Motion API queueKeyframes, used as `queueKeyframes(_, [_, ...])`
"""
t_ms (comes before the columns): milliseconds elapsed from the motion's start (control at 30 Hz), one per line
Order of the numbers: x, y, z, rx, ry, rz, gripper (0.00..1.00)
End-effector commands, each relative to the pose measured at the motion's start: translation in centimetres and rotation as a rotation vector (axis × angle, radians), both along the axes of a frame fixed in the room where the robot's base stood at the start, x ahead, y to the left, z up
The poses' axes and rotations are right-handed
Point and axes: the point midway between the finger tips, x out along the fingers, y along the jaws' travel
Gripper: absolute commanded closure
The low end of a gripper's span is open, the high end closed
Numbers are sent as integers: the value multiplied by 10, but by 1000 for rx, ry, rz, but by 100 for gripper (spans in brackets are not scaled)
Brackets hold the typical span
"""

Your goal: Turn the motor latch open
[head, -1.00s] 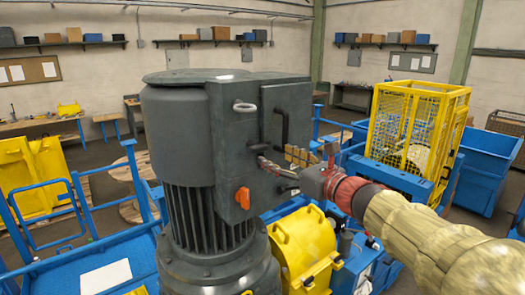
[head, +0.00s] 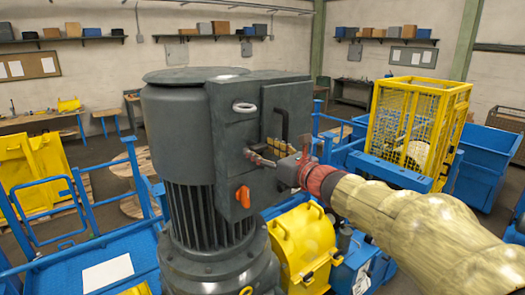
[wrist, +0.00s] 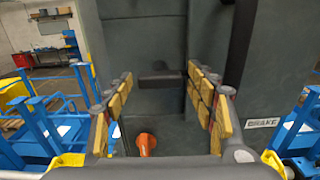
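The motor (head: 180,130) is a large dark grey upright drum with a box on its right side. On the box are a pale oval grey handle (head: 243,107) and an orange knob (head: 243,196). I cannot tell for certain which part is the latch. My gripper (head: 258,156) is by the box, between the oval handle and the knob in the head view. In the wrist view my gripper (wrist: 160,108) is open, with nothing between its gold pads. Beyond them a dark horizontal bar (wrist: 160,79) sticks out on the box, and the orange knob (wrist: 146,143) shows low down.
A black bar handle (head: 283,125) stands on the box close to my gripper. In the wrist view a label (wrist: 262,123) reads BRAKE. A yellow housing (head: 303,240) is below my arm. Blue railings (head: 135,175) and a yellow cage (head: 418,125) stand around.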

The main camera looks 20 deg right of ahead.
Motion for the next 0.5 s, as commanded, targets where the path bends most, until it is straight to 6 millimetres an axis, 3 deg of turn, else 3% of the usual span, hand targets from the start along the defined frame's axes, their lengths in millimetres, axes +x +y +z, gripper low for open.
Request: queueKeyframes(500, [0, 0, 0, 0, 0, 0, 75])
